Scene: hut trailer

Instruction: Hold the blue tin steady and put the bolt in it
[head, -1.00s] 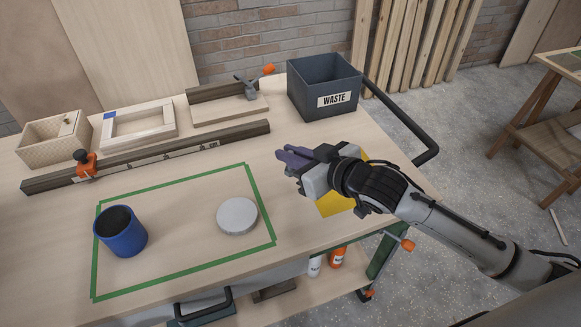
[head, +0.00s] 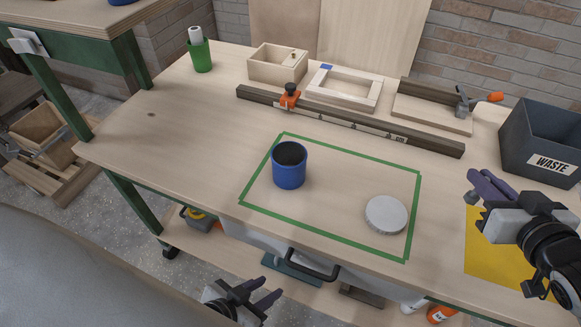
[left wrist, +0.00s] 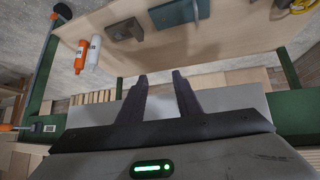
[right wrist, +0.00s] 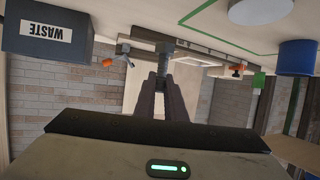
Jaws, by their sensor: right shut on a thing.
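The open blue tin (head: 289,172) stands upright inside a green taped outline on the workbench; it also shows in the right wrist view (right wrist: 297,58). My right gripper (head: 474,190) is above the right end of the bench, right of the tin and well apart from it. It is shut on the grey bolt (right wrist: 165,48), whose end shows past the fingertips in the right wrist view. My left gripper (head: 268,292) is open and empty in front of the bench, lower than its top. The left wrist view shows a gap between its fingers (left wrist: 160,85). The tin's inside is dark.
A round grey lid (head: 387,215) lies right of the tin inside the tape. A fence rail with an orange clamp (head: 289,97) lies behind. The WASTE bin (head: 541,145) and yellow sheet (head: 490,250) are at the right. A drawer handle (head: 312,266) juts out in front.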

